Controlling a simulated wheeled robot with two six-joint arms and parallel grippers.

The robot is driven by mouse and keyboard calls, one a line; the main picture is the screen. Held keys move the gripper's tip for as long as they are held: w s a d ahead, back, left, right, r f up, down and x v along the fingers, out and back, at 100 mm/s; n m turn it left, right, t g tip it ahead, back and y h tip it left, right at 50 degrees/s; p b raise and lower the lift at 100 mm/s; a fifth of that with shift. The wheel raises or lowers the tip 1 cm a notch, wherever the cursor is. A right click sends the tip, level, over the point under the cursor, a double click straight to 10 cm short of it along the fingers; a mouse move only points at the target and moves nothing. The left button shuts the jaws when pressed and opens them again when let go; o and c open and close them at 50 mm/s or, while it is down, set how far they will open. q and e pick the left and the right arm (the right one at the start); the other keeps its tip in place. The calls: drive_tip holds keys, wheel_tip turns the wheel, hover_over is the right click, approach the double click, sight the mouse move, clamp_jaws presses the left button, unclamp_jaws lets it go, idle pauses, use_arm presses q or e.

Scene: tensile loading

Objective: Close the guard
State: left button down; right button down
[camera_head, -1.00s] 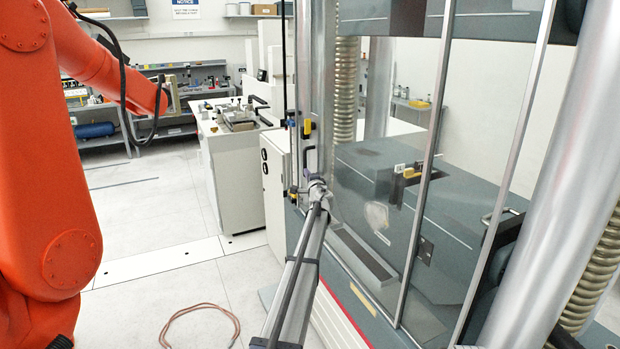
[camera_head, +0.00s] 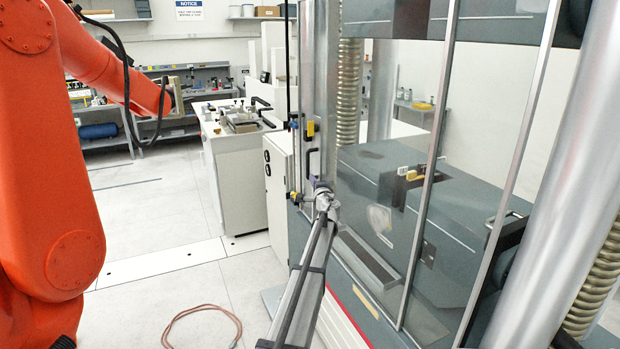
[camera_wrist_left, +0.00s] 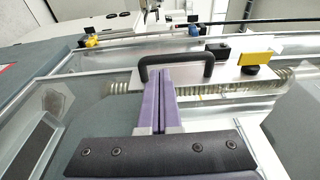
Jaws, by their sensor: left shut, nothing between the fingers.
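The guard is a set of clear panels in metal frames (camera_head: 424,190) on the front of the testing machine. A black bar handle (camera_head: 311,160) is at its left side. It also shows in the left wrist view (camera_wrist_left: 176,61), on a pale metal plate. My left gripper (camera_head: 321,186) has its purple fingers together and empty, just below the handle in the head view. In the left wrist view its fingertips (camera_wrist_left: 158,70) overlap the left part of the handle's opening; whether they touch the bar I cannot tell. My right gripper is out of view.
A large orange arm (camera_head: 70,160) fills the left edge. A thick metal column (camera_head: 560,180) stands at the right. A white cabinet (camera_head: 235,170) is behind, left of the machine. A reddish hose loop (camera_head: 200,307) lies on the otherwise open floor (camera_head: 150,215).

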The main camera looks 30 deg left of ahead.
use_arm(q)
drive_tip(key=v, duration=0.9)
drive_tip(key=s+d+f+n+g+h, duration=0.35)
drive_tip(key=s+d+f, duration=0.45)
drive_tip(key=s+d, duration=0.4)
drive_tip(key=s+d+f+n+g+h, duration=0.3)
drive_tip(key=s+d+f, duration=0.55)
drive_tip(key=d, duration=0.65)
drive_tip(key=s+d+f+g+h, duration=0.2)
drive_tip(key=s+d+g, duration=0.1)
drive_tip(key=s+d, duration=0.5)
drive_tip(key=s+d+f+m+g+h, duration=0.1)
drive_tip(key=s+d+f+g+h, duration=0.2)
drive_tip(key=s+d, duration=0.6)
drive_tip(key=s, duration=0.6)
drive_tip(key=shift+s+d+f, duration=0.2)
drive_tip(key=shift+d, duration=0.1)
drive_tip(key=shift+g, duration=0.25)
